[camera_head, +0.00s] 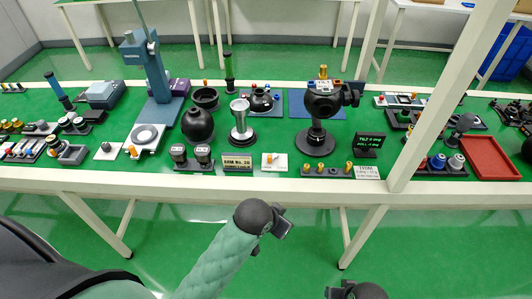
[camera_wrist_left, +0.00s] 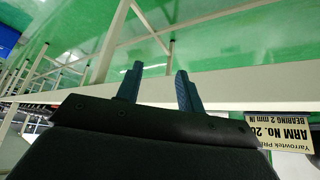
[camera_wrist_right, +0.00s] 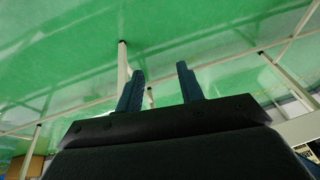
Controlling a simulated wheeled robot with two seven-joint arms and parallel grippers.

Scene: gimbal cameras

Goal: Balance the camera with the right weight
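A black camera-like gimbal device (camera_head: 322,100) stands on a round black base on the green bench, right of centre, with a brass knob on top. In front of it a black rack (camera_head: 327,171) holds several small brass weights, beside a white label card (camera_head: 367,172). A small black display with green text (camera_head: 369,140) stands to its right. My left gripper (camera_head: 275,228) is in front of the bench, below its edge; the left wrist view shows its fingers (camera_wrist_left: 158,88) apart and empty. My right gripper (camera_head: 335,291) is at the bottom edge; its fingers (camera_wrist_right: 158,85) are apart and empty.
The bench's pale front rail (camera_head: 230,185) lies between my grippers and the objects. A slanting white post (camera_head: 440,90) stands right of the device. A red tray (camera_head: 490,157) is at the right.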

